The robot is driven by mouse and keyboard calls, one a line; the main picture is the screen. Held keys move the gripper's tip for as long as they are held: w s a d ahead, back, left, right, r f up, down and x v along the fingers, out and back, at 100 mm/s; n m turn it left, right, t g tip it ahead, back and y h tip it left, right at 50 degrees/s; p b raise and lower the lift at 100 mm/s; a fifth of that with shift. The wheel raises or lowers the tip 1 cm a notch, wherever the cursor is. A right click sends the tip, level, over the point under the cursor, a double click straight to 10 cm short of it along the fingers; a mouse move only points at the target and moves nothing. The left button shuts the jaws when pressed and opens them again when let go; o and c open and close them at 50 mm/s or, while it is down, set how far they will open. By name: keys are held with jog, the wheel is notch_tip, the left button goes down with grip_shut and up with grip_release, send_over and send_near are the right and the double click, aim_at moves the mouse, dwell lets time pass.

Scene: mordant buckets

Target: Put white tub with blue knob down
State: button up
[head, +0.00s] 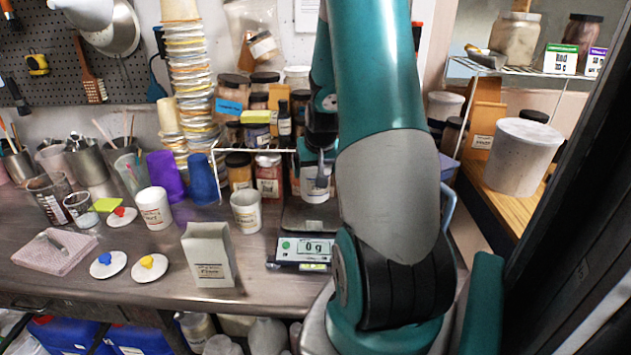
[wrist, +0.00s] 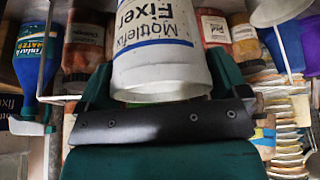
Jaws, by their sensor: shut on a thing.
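My gripper (wrist: 160,88) is shut on a white tub (wrist: 155,50) labelled "Mottlefix Fixer", with one finger on each side of it. In the head view the tub (head: 316,190) hangs over or rests at the back of the scale's plate (head: 300,222); I cannot tell if it touches. The scale's display (head: 312,247) reads 0 g. My arm hides part of the tub and the scale. No knob shows on the held tub. A white lid with a blue knob (head: 108,266) lies flat on the bench at the front left.
Lids with a yellow knob (head: 149,268) and a red knob (head: 122,218) lie nearby. White tubs (head: 154,208) and (head: 246,212) stand left of the scale, with a carton (head: 208,256) in front. A wire rack (head: 262,150) with jars stands close behind. Some bench between lids and carton is bare.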

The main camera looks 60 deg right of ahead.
jog(key=shift+f+p, duration=0.35)
jog(key=shift+f, duration=2.15)
jog(key=shift+f, duration=0.15)
jog(key=o, duration=0.7)
jog(key=shift+o, duration=0.2)
